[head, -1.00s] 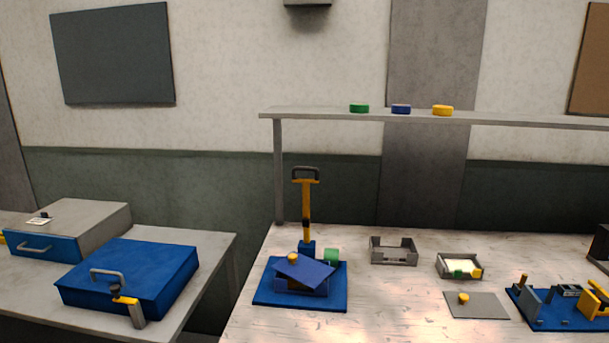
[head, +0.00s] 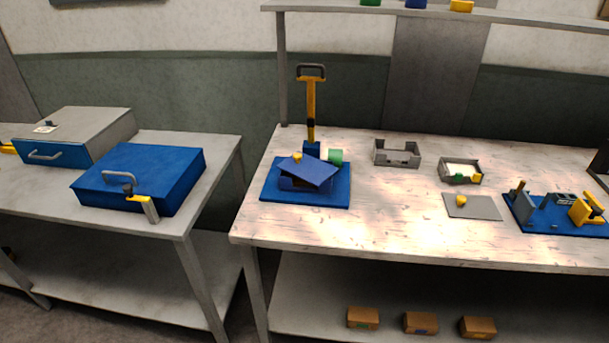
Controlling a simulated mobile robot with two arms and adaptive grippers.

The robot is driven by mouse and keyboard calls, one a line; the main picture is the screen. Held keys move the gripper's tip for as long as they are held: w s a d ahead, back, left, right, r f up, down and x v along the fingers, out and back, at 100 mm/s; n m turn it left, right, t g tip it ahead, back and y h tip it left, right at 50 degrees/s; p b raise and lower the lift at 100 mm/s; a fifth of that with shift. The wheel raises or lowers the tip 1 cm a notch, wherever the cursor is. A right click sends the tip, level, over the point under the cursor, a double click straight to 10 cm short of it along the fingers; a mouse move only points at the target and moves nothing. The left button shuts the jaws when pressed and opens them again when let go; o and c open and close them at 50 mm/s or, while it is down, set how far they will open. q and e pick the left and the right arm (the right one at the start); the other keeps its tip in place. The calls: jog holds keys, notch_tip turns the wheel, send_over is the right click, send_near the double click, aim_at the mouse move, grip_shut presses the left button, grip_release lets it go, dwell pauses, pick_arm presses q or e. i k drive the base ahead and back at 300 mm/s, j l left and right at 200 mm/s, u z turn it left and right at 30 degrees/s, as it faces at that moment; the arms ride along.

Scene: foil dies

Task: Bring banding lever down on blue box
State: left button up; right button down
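The banding lever (head: 311,105) is a yellow post with a dark grip at its top. It stands upright at the back of a blue base plate (head: 335,197) on the right-hand table. On that plate sits a blue box (head: 303,184) whose blue lid (head: 312,172) lies askew over it. A small yellow knob (head: 297,157) and a green roll (head: 336,156) are beside the lid, close to the lever's foot. Neither of my grippers shows in the head view.
A larger blue case (head: 160,172) and a grey cabinet with a blue drawer (head: 55,152) stand on the left table. Right of the lever are a grey open tray (head: 396,153), a parts bin (head: 460,171), a grey plate (head: 480,208) and a blue fixture (head: 555,213). Boxes (head: 363,318) lie below.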

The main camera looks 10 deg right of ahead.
aim_at(311, 120)
jog(key=i+j+z, duration=0.2)
jog(key=i, duration=0.25)
jog(key=i+z, duration=0.15)
jog(key=i, duration=0.25)
jog(key=i+j+z, duration=0.2)
jog(key=i, duration=0.25)
jog(key=k+j, duration=0.3)
